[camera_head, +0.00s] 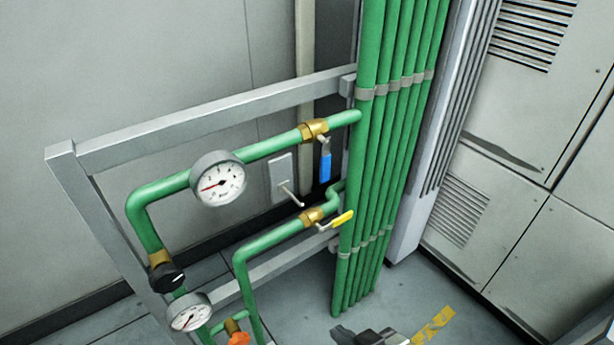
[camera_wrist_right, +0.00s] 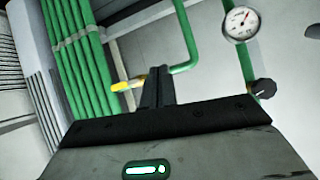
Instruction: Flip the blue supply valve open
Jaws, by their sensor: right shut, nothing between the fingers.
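The blue valve handle (camera_head: 325,167) hangs down from a brass valve body (camera_head: 314,129) on the upper green pipe, across the pipe's line. It is not visible in the right wrist view. My right gripper (camera_head: 372,336) is at the bottom edge of the head view, only partly in frame, well below and apart from the blue handle. In the right wrist view its fingers (camera_wrist_right: 157,86) are together and empty. My left gripper is in neither view.
A yellow handle (camera_head: 343,218) lies along the lower pipe; it also shows in the wrist view (camera_wrist_right: 122,86). Gauges (camera_head: 219,179), a black knob (camera_head: 167,277) and an orange knob (camera_head: 239,339) are at left. Vertical green pipes (camera_head: 385,130) stand right of the valves.

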